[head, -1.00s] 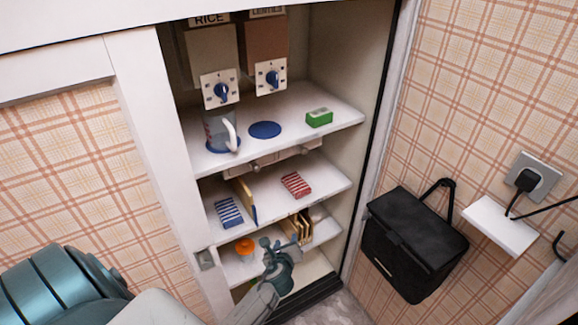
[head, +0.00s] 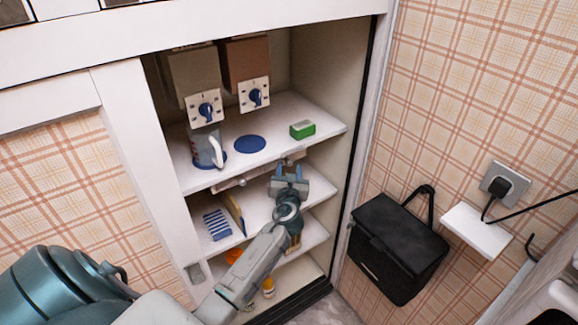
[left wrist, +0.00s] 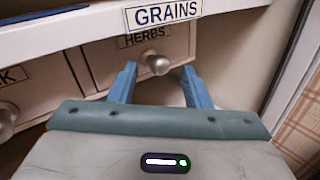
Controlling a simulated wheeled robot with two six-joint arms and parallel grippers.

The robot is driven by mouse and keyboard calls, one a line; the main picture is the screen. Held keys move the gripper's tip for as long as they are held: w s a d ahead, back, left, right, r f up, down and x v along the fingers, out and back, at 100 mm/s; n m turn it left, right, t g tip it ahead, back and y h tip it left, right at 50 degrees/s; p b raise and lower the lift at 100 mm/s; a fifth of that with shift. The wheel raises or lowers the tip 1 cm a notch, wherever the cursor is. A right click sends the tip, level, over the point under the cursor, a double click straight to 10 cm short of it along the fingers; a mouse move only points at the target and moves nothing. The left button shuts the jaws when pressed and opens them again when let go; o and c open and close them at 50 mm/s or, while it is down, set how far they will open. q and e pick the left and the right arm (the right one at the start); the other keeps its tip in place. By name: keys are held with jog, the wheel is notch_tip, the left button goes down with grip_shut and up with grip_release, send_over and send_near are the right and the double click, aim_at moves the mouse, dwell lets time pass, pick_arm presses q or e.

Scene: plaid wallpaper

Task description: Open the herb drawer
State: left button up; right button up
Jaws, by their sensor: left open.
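The herb drawer (left wrist: 130,52), a pale front labelled HERBS with a round metal knob (left wrist: 157,63), hangs under the shelf labelled GRAINS. It looks shut, level with the neighbouring drawer. In the head view only a strip of the herb drawer (head: 262,171) shows, partly behind my gripper. My left gripper (head: 289,167) is open in front of it. In the left wrist view the two blue fingers of my left gripper (left wrist: 161,75) stand to the left and right of the knob, with nothing held. I cannot tell whether the tips reach past the knob. My right gripper is not in view.
Another drawer (left wrist: 28,100) with a knob is just left. Above are a jug (head: 207,150), a blue disc (head: 250,144), a green box (head: 302,129) and two dispensers. A striped blue box (head: 217,225) sits below. A black bag (head: 398,248) hangs on the right wall.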

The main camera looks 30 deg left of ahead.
pick_arm(q)
jog(key=shift+x, duration=0.8)
grip_shut()
